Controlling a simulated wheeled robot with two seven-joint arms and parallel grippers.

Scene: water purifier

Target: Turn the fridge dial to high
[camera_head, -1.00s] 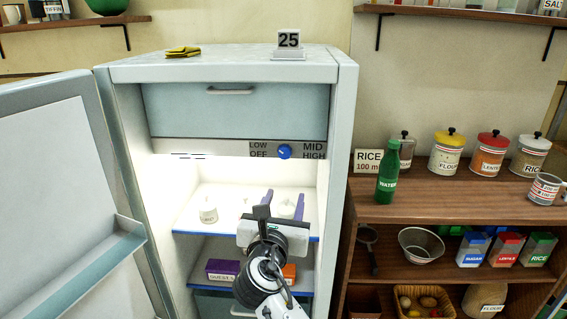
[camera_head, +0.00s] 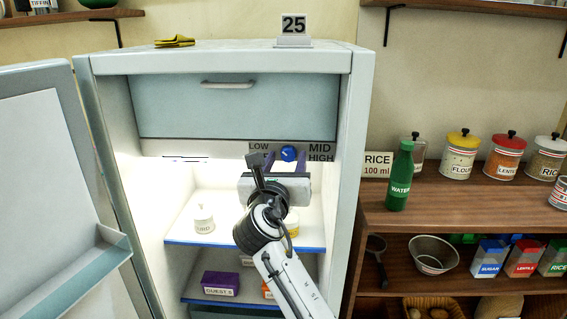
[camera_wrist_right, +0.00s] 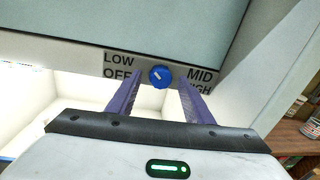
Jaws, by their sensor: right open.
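The blue dial (camera_head: 289,153) sits on the grey strip under the freezer drawer of the open fridge (camera_head: 352,150). LOW and OFF are printed to its left, MID and HIGH to its right. In the right wrist view the dial (camera_wrist_right: 160,76) carries a pale pointer mark that leans toward the upper left. My right gripper (camera_head: 286,161) is just below the dial in the head view. Its purple fingers are open and empty, one on each side of the dial in the right wrist view (camera_wrist_right: 160,88). I cannot tell whether they touch it. My left gripper is out of view.
The fridge door (camera_head: 50,190) stands open at the left. A white jar (camera_head: 204,219) and a purple box (camera_head: 220,283) are on the shelves inside. A wooden shelf unit (camera_head: 440,215) with a green bottle (camera_head: 400,178) stands at the right.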

